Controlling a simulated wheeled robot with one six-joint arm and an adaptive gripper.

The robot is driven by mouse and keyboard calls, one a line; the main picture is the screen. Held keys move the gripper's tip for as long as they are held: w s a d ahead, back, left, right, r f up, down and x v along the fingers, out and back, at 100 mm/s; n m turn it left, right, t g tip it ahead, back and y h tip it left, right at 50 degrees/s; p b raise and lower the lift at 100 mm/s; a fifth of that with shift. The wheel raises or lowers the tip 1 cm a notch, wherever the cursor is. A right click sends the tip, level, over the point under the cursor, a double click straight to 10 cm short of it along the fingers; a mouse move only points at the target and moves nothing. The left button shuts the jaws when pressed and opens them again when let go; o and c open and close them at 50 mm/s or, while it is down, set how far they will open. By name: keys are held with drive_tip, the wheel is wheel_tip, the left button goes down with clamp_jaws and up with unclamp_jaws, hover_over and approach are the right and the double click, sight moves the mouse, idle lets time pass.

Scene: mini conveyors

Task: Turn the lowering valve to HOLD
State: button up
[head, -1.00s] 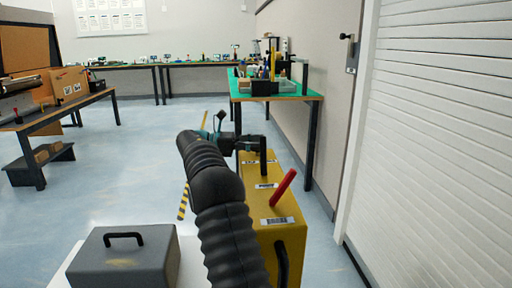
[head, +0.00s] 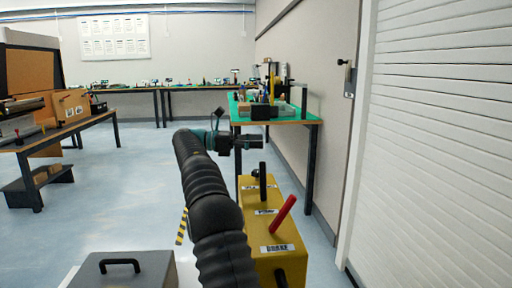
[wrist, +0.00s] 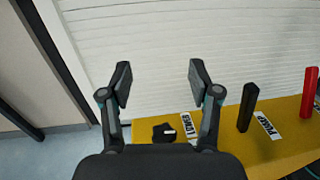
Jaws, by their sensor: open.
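A yellow box (head: 262,235) stands in front of me in the head view. The wrist view shows its yellow top (wrist: 225,155) with a small black knob (wrist: 163,132) beside a label reading LOWER (wrist: 188,125). I cannot read the knob's setting.
A black upright lever (wrist: 247,107) stands right of the knob, by a PUMP label (wrist: 268,125); a tilted red lever (head: 283,213) is nearer me. A grey case (head: 125,270) sits at lower left. A green-topped bench (head: 300,117) lies beyond; a white slatted wall (head: 440,150) is at right.

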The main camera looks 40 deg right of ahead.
drive_tip(key=a+n+t+h+b, duration=0.3)
drive_tip(key=a+t+b, duration=0.1)
drive_tip(key=a, duration=0.6)
drive_tip(key=n+t+h+b, duration=0.1)
drive_tip(key=n+t, duration=0.3)
drive_tip(key=t, duration=0.2)
approach(257, 171)
drive_tip(key=d, duration=1)
drive_tip(key=shift+s+d+b, duration=0.15)
drive_tip(key=shift+s+b, duration=0.15)
drive_tip(key=shift+b, duration=0.05)
